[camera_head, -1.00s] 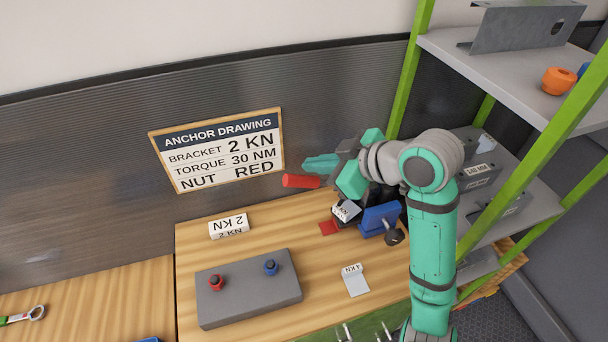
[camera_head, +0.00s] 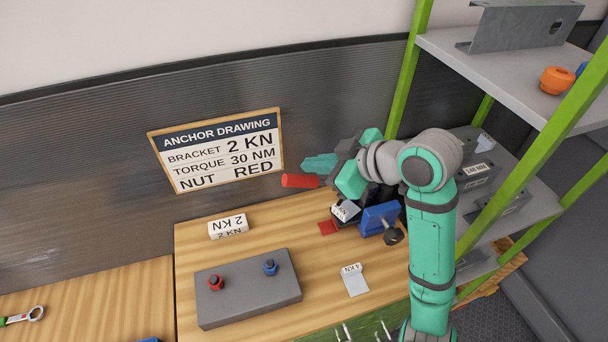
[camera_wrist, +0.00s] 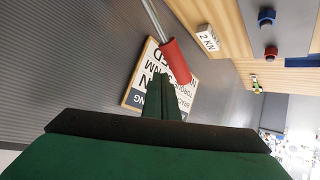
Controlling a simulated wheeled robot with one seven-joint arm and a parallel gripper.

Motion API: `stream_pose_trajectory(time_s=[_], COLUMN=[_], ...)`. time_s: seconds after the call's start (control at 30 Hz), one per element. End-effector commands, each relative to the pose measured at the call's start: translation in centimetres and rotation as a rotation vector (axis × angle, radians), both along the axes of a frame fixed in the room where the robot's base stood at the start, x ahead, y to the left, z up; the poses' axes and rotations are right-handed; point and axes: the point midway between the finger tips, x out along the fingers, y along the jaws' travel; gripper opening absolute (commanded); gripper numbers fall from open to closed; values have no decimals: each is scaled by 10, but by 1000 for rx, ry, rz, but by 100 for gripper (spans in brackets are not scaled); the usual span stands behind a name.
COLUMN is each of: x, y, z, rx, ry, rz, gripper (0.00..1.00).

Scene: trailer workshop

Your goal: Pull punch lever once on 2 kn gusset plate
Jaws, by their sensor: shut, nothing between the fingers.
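The punch's red lever handle (camera_head: 300,181) sticks out to the left above the bench. In the wrist view the red handle (camera_wrist: 175,62) is on a metal rod. My gripper (camera_head: 320,163) is shut and empty, just above and beside the handle in the head view. Its closed fingers (camera_wrist: 165,95) look close to the handle; I cannot tell if they touch. A small labelled plate (camera_head: 346,210) sits at the punch, whose blue part (camera_head: 379,219) shows below my wrist. My arm hides much of the punch. Another labelled plate (camera_head: 355,284) lies on the bench in front.
A white 2 KN block (camera_head: 228,227) stands at the bench's back left. A grey block (camera_head: 248,300) holds a red and a blue fitting. The anchor drawing sign (camera_head: 218,150) hangs on the wall behind. A green-post shelf (camera_head: 478,190) stands close right of my arm.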

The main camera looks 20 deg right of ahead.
Motion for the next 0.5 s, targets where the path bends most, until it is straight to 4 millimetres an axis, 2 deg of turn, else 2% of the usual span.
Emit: stream_pose_trajectory(time_s=[0.5], x=[-2], y=[1], z=[-7], rx=[0], ry=[-1], rz=[-6], gripper=[0])
